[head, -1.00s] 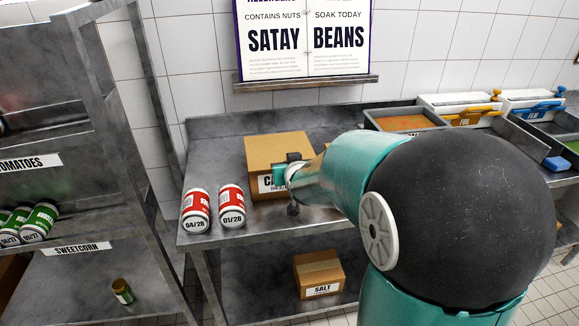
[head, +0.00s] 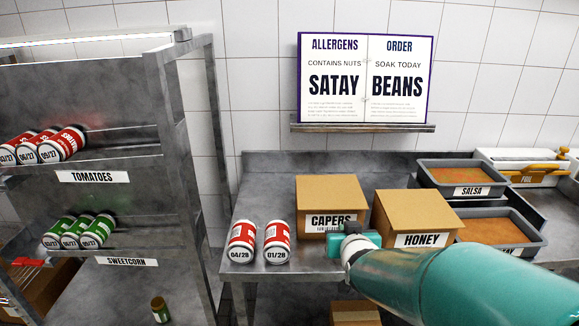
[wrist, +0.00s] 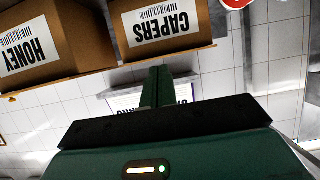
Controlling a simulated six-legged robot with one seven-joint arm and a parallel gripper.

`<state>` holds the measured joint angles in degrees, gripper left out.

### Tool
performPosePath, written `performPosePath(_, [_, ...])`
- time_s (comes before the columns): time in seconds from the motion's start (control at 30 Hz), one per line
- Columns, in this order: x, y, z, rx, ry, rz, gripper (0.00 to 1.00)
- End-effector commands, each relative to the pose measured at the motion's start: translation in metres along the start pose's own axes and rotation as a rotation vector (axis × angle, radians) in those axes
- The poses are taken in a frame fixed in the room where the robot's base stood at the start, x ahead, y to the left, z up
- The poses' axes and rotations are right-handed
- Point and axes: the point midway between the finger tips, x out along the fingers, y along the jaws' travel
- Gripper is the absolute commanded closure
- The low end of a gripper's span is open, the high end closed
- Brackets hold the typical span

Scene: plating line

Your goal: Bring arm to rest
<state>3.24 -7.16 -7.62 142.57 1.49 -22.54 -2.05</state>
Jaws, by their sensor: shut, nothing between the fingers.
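My teal arm (head: 460,280) reaches in from the lower right in the head view. My gripper (head: 350,240) is in front of the cardboard box labelled CAPERS (head: 332,190) and left of the HONEY box (head: 415,210); I cannot tell the exact gap. In the wrist view my gripper (wrist: 157,75) has its fingers together with nothing between them. That view is upside down, with the CAPERS box (wrist: 160,40) and HONEY box (wrist: 50,55) along its top.
Trays of salsa (head: 460,178) and another food are at the right. A shelf rack (head: 105,195) with red and green cans is at the left.

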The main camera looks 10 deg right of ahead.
Motion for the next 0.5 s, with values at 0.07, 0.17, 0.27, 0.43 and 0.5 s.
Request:
performPosePath(0.07, [-0.004,-0.003,-0.001,0.0,-0.011,-0.006,1.0])
performPosePath(0.17, [-0.017,-0.01,-0.002,-0.001,-0.058,-0.026,1.0])
performPosePath(0.27, [-0.041,-0.022,-0.001,-0.008,-0.144,-0.057,1.0])
performPosePath(0.43, [-0.098,-0.042,0.008,-0.039,-0.323,-0.109,1.0])
performPosePath(0.5, [-0.124,-0.047,0.013,-0.057,-0.397,-0.124,1.0])
